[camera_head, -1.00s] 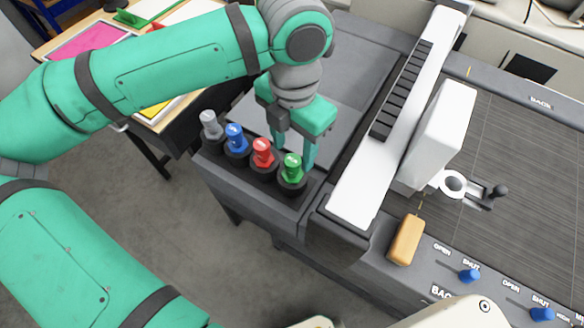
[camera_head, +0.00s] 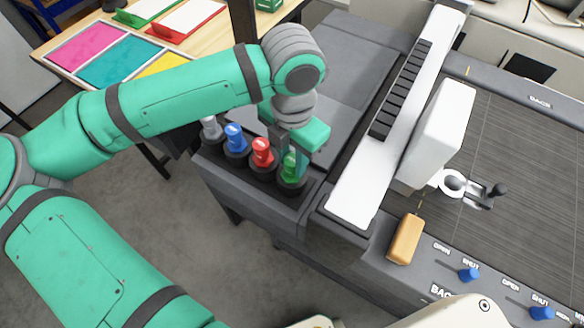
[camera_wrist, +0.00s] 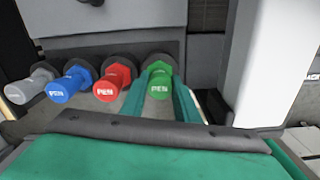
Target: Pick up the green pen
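The green pen (camera_head: 289,168) stands upright in the right-hand holder of a row at the front corner of the grey machine. It also shows in the wrist view (camera_wrist: 159,80), its labelled top facing the camera. My gripper (camera_head: 291,164) is down over it, with one finger on each side of the pen. In the wrist view the fingers (camera_wrist: 160,92) are spread, and the pen stands between them. The fingers look open; contact with the pen is hard to make out. The head view shows the pen partly covered by my gripper.
The red pen (camera_head: 262,153) stands close beside the green one. The blue pen (camera_head: 236,139) and grey pen (camera_head: 210,129) stand farther left. A white rail (camera_head: 353,195) rises just right of the holders. An orange block (camera_head: 405,239) lies on the machine's front edge.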

